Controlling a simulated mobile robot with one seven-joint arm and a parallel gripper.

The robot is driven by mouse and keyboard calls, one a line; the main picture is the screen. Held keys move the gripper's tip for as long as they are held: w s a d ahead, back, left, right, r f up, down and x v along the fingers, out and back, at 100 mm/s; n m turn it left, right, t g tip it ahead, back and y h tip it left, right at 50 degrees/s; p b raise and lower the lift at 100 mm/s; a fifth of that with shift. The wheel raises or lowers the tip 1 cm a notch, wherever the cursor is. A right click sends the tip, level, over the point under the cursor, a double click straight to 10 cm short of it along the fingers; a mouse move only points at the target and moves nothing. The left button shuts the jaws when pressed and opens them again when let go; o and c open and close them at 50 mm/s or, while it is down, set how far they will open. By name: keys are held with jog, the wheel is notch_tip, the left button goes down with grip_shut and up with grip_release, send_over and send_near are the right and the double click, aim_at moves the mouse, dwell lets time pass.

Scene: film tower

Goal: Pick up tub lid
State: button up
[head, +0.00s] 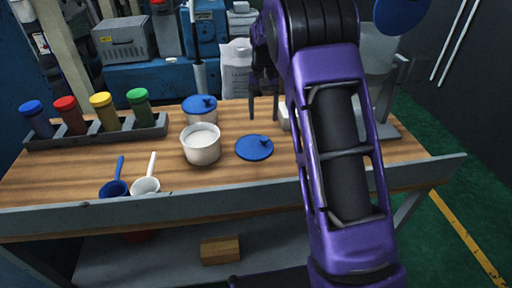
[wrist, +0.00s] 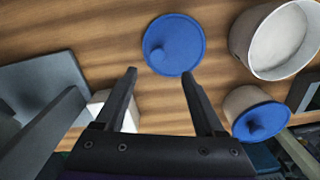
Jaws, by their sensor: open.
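The tub lid (head: 254,148) is a flat blue disc with a small knob, lying on the wooden bench to the right of an open white tub (head: 202,150). The lid also shows at the top middle of the wrist view (wrist: 173,44). My gripper (head: 264,112) is open and empty, fingers pointing down, behind the lid as the head view sees it. In the wrist view the fingertips (wrist: 159,72) are spread apart just short of the lid. The open tub (wrist: 275,40) holds white stuff.
A second tub with a blue lid on (head: 200,108) stands behind the open one. A rack of coloured-cap jars (head: 98,130) is at the left. A blue scoop (head: 115,187) and a white scoop (head: 146,184) lie near the front edge. A metal stand is at the right.

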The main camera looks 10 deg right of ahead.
aim_at(264, 138)
jog(key=f+b, duration=0.1)
jog(key=f, duration=0.8)
jog(key=shift+d+f, duration=0.15)
jog(key=shift+d, duration=0.05)
grip_shut()
